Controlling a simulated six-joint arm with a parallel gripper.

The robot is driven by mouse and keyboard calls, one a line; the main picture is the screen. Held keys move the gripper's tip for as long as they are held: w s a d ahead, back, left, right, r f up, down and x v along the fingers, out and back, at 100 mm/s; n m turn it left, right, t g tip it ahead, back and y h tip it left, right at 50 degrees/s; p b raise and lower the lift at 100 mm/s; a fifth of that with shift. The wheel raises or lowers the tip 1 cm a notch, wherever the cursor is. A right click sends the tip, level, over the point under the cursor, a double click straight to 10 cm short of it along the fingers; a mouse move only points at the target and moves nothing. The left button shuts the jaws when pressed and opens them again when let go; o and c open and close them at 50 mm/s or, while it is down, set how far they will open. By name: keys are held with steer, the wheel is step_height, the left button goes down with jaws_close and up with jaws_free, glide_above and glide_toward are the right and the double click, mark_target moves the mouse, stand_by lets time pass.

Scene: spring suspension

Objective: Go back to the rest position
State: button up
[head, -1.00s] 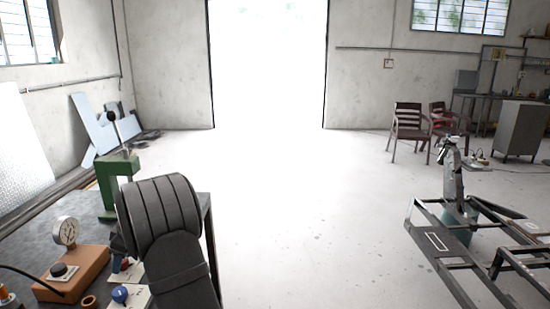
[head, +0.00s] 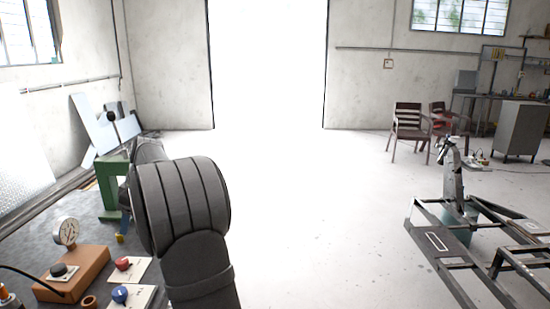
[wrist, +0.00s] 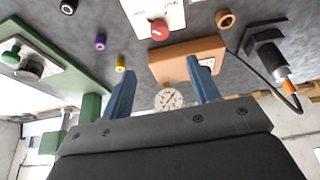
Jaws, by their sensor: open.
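My gripper (wrist: 162,84) shows in the wrist view as two blue fingers, spread apart with nothing held between them. It is above the dark workbench (head: 35,235). The orange-brown block (wrist: 180,57) and its round dial gauge (wrist: 168,99) appear between and behind the fingers in that view. In the head view my dark arm links cover the right part of the bench, and my gripper is hidden behind them. The green press (head: 108,188) stands on the bench left of my arm; it also shows at the left of the wrist view (wrist: 55,75).
The red-knob panel (head: 125,268) and blue-knob panel (head: 132,296) lie beside the block. Purple (wrist: 100,41) and yellow (wrist: 120,64) bushings lie loose. A metal frame (head: 440,240) stands at right. The floor between is clear.

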mark_target(122, 261)
steer(key=x, duration=1.6)
steer(key=shift+d, duration=0.1)
steer(key=shift+s+r+m+t, duration=0.1)
steer(key=shift+m+t, duration=0.2)
steer(key=shift+m, duration=0.4)
steer(key=m, duration=0.2)
steer(key=m+t, duration=0.1)
steer(key=m, duration=0.1)
steer(key=shift+s+t+h, duration=0.1)
steer(key=shift+t+h, duration=0.2)
steer(key=v, duration=1.4)
steer(key=shift+r+m, duration=0.3)
steer(key=x, duration=1.4)
steer(key=shift+f, duration=0.35)
steer(key=shift+n+g, duration=0.4)
steer(key=shift+n, duration=0.8)
